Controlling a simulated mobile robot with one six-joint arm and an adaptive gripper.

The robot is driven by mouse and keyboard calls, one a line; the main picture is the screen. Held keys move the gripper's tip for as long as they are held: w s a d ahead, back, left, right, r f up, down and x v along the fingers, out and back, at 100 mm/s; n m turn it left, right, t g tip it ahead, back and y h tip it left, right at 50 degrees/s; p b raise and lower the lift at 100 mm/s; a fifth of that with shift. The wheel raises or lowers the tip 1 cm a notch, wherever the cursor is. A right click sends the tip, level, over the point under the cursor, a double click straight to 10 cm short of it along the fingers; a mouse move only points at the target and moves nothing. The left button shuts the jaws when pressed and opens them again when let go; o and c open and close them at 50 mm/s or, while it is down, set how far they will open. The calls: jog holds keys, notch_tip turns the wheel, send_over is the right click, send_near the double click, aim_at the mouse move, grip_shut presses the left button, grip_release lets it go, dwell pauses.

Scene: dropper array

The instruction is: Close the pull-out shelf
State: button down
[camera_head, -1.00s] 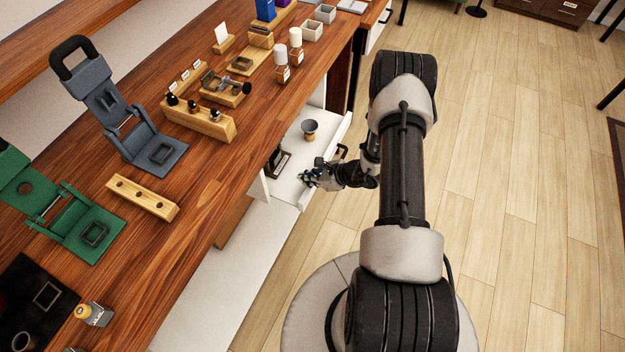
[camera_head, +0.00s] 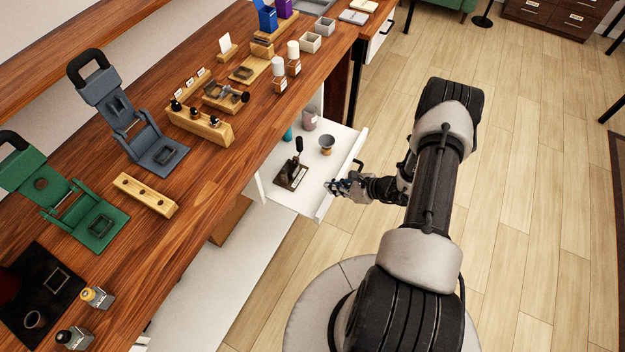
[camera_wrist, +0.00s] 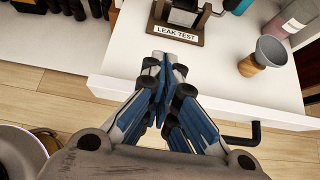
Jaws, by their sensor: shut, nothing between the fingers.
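The white pull-out shelf (camera_head: 300,204) stands out from under the wooden counter, with its front panel facing the open floor. Its dark bar handle (camera_head: 357,165) is on the front; it also shows in the wrist view (camera_wrist: 254,134), to the right of my fingers. My gripper (camera_head: 332,185) is shut and empty at the front edge of the shelf. In the wrist view my closed blue fingertips (camera_wrist: 163,72) overlap the shelf's front edge, beside the handle and not around it. I cannot tell whether they touch the panel.
On the shelf are a "LEAK TEST" stand (camera_wrist: 178,28), a cup with a wooden base (camera_head: 327,145), a pinkish bottle (camera_head: 309,120) and a teal item (camera_head: 288,134). The counter (camera_head: 215,165) carries wooden racks and folding presses. The floor (camera_head: 540,190) to the right is clear.

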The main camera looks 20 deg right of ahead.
aim_at(293, 177)
jog(key=shift+t+y, duration=0.4)
jog(key=shift+t, duration=0.1)
jog(key=x, duration=0.6)
jog(key=d+x, duration=0.1)
jog(key=x, duration=0.3)
jog(key=shift+w+a+f, duration=0.15)
jog(key=shift+w+f, duration=0.1)
jog(key=shift+f, duration=0.05)
jog(key=shift+w+a+r, duration=0.15)
jog(key=shift+w+a, duration=0.2)
jog(key=shift+w, duration=0.2)
jog(key=shift+w+a+r, duration=0.1)
jog(key=shift+w+a, duration=0.25)
jog(key=shift+w, duration=0.15)
jog(key=shift+w+a, duration=0.35)
jog(key=shift+w, duration=0.1)
jog(key=shift+w+a+b, duration=0.1)
jog(key=shift+b, duration=0.25)
